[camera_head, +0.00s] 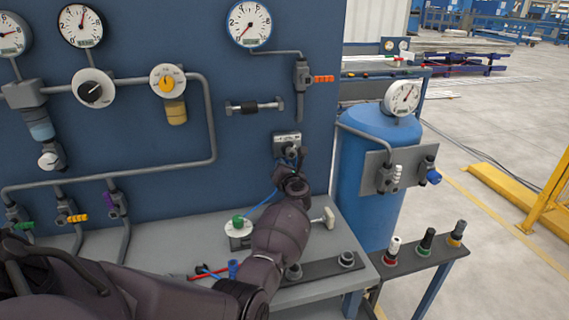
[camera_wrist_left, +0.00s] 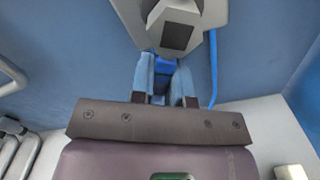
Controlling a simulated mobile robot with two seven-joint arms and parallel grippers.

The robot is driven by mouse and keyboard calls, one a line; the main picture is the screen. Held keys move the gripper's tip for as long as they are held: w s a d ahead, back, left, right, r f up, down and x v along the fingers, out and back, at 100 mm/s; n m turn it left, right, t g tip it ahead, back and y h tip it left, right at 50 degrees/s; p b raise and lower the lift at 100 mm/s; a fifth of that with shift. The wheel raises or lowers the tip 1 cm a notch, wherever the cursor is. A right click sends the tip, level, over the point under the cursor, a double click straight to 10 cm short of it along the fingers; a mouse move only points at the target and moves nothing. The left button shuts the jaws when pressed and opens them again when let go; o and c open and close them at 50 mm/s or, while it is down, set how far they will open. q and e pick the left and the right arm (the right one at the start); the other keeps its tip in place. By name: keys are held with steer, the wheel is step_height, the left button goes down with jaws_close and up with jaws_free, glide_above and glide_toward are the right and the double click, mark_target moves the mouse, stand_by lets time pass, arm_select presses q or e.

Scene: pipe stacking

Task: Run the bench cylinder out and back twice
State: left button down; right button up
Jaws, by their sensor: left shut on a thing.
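My left gripper (camera_wrist_left: 166,84) is shut on a small blue lever (camera_wrist_left: 166,63) under a grey valve block (camera_wrist_left: 172,25). In the head view this valve block (camera_head: 288,140) is on the blue panel, and my wrist and hand cover the lever. A blue hose (camera_head: 262,203) runs from there down to the bench. On the bench, a grey fitting with a white disc and green knob (camera_head: 238,226) stands left of my forearm, and a cream end piece (camera_head: 328,218) shows right of it. What lies between them, perhaps the cylinder, is hidden. My right gripper is not in view.
The blue panel carries gauges (camera_head: 249,24), pipes and coloured valves. A dark rail with round fittings (camera_head: 347,259) lies on the bench front. A blue tank (camera_head: 368,185) stands to the right, by a small shelf with coloured knobs (camera_head: 427,239).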

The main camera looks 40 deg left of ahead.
arm_select(q)
steer(key=shift+s+a+r+m+p, duration=0.15)
steer(key=shift+s+r+m+p, duration=0.1)
steer(key=shift+m+p, duration=0.4)
steer(key=shift+m, duration=0.35)
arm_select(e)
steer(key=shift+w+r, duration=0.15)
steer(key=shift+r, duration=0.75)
arm_select(q)
steer(key=shift+a, duration=0.1)
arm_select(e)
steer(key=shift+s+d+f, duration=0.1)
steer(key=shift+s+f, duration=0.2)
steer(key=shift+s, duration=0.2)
arm_select(q)
steer(key=c, duration=1.1)
jaws_free()
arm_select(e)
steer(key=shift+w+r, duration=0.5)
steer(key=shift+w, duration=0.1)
